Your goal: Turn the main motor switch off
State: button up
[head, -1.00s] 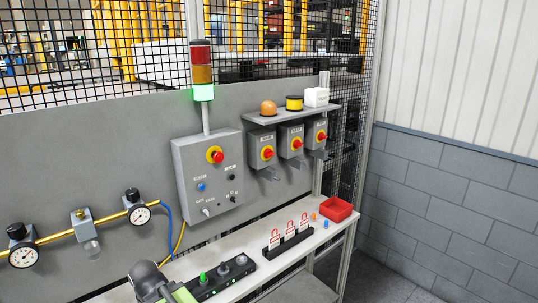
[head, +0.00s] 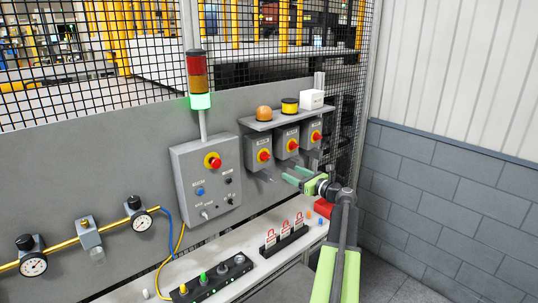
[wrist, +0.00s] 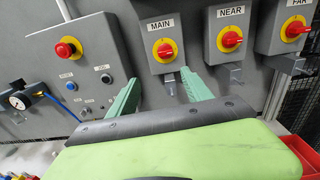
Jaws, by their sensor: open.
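The main motor switch is a red knob on a yellow disc (wrist: 165,51) on a grey box labelled MAIN in the wrist view. It is the leftmost of three switch boxes in the head view (head: 264,155). My gripper (wrist: 160,77) is open and empty, its two green fingers pointing at the panel. In the wrist view the fingertips sit just below the MAIN knob, one to each side. They appear apart from it. In the head view my gripper (head: 289,174) is below and right of the main box. The knob's exact position is hard to read.
NEAR (wrist: 229,38) and FAR (wrist: 294,29) switch boxes stand to the right. A control box (head: 206,180) with a red button is left. Brackets (wrist: 168,82) hang below the switches. The bench holds padlocks (head: 285,238), a red bin (head: 324,208) and a button strip (head: 212,282).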

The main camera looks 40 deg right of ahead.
aim_at(268, 157)
jog(key=shift+m, duration=0.3)
jog(key=w, duration=0.5)
jog(key=w+d, duration=0.1)
jog(key=w, duration=0.5)
jog(key=w+d, duration=0.1)
jog(key=w, duration=0.4)
jog(key=shift+w+d+r, duration=0.2)
jog(key=shift+w+r, duration=0.05)
jog(key=shift+w, duration=0.05)
jog(key=shift+c, duration=0.2)
jog(key=c, duration=1.2)
jog(key=shift+s+d, duration=0.1)
grip_shut()
